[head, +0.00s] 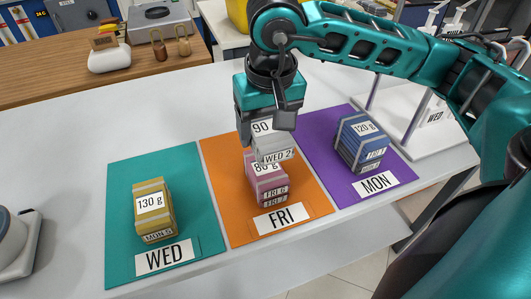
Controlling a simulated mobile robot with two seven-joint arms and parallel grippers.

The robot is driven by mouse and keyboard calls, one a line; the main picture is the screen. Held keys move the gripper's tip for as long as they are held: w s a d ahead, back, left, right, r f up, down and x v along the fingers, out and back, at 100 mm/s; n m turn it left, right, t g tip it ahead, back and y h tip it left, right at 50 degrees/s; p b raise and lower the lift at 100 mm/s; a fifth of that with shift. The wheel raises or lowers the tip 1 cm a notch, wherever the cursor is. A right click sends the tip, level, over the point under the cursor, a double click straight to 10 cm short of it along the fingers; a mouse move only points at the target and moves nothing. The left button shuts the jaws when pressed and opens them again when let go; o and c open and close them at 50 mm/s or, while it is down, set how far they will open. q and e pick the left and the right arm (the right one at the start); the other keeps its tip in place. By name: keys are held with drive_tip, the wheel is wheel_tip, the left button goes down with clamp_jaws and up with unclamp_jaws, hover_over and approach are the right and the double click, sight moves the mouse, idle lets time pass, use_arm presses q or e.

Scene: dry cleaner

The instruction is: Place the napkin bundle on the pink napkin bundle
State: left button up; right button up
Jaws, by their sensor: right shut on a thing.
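The napkin bundle (273,148) is white-grey with labels "90" and "WED 2". My right gripper (267,122) is shut on it from above and partly hides its top. The pink napkin bundle (264,178), labelled "80 g" with "FRI" tags, is on the orange mat (221,168) marked FRI. The held bundle is directly over the pink one and overlaps its upper part in the head view. I cannot tell whether the two touch. My left gripper is not in view.
A yellow bundle (154,215) sits on the teal WED mat (190,190) at left. A blue bundle (361,146) sits on the purple MON mat (343,188) at right. A white stand (433,140) is further right. A wooden counter (60,90) lies at the back left.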

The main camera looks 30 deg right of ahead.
wheel_tip(320, 180, down, 2)
drive_tip(key=shift+f, duration=0.2)
wheel_tip(320, 180, down, 4)
drive_tip(key=shift+r, duration=0.25)
drive_tip(key=shift+f, duration=0.2)
use_arm(q)
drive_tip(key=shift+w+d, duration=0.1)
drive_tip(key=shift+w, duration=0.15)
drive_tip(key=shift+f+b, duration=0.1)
drive_tip(key=shift+b, duration=0.25)
use_arm(e)
drive_tip(key=shift+f, duration=0.25)
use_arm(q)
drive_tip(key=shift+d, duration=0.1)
use_arm(e)
drive_tip(key=o, duration=1.1)
drive_tip(key=shift+r, duration=0.15)
